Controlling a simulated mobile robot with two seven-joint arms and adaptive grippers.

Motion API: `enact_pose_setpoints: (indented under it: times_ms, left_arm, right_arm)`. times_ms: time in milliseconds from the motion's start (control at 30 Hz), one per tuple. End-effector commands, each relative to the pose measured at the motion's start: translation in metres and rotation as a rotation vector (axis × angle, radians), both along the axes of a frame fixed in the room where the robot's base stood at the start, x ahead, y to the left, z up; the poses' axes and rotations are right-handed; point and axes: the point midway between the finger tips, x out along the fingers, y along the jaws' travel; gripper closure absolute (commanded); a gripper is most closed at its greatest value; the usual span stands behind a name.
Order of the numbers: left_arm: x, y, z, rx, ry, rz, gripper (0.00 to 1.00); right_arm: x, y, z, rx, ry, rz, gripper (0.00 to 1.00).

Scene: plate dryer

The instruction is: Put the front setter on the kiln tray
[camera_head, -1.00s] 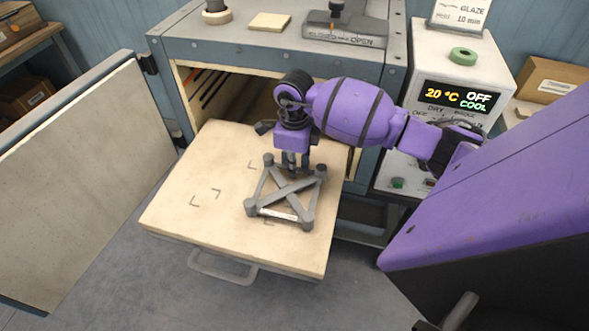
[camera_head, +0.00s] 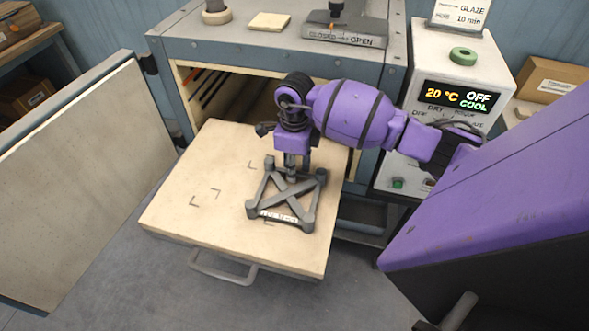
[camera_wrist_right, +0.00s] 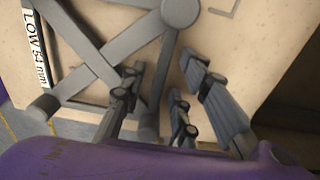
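The grey setter (camera_head: 289,195) is a square frame with crossed bars and round corner posts. It is over the front right part of the pulled-out pale kiln tray (camera_head: 180,210), and appears to rest on it. Its white label faces the front and reads "LOW 54 mm" in the wrist view (camera_wrist_right: 36,52). My right gripper (camera_head: 291,172) points down at the setter's back side. In the wrist view its fingers (camera_wrist_right: 168,90) stand apart, with a setter bar between them. My left gripper is out of view.
The kiln door (camera_head: 75,185) stands open at the left. The kiln opening (camera_head: 225,95) is behind the tray. A control box (camera_head: 455,95) reading 20 °C, OFF, COOL stands at the right. The tray's left part, with corner marks, is clear.

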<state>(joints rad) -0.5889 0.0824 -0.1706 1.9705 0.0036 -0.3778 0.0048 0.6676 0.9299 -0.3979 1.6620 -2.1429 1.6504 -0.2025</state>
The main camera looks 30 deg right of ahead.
Motion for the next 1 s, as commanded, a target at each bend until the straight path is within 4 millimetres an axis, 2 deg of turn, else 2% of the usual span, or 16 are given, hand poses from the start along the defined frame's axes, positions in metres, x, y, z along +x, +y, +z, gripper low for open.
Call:
enact_pose_setpoints:
  times_ms: [300,500,700,1000]
  left_arm:
    - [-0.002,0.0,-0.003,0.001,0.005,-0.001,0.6]
    - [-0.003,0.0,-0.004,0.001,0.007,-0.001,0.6]
    - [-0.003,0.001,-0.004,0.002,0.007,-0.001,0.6]
    - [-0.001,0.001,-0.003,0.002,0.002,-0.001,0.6]
  right_arm:
    - [0.002,-0.001,0.067,-0.002,-0.006,0.001,0.71]
    - [0.001,-0.002,0.098,-0.002,-0.001,0.0,0.71]
    - [0.001,-0.001,0.11,-0.001,-0.001,-0.001,0.71]
    - [0.001,0.001,0.109,0.006,0.0,0.001,0.71]
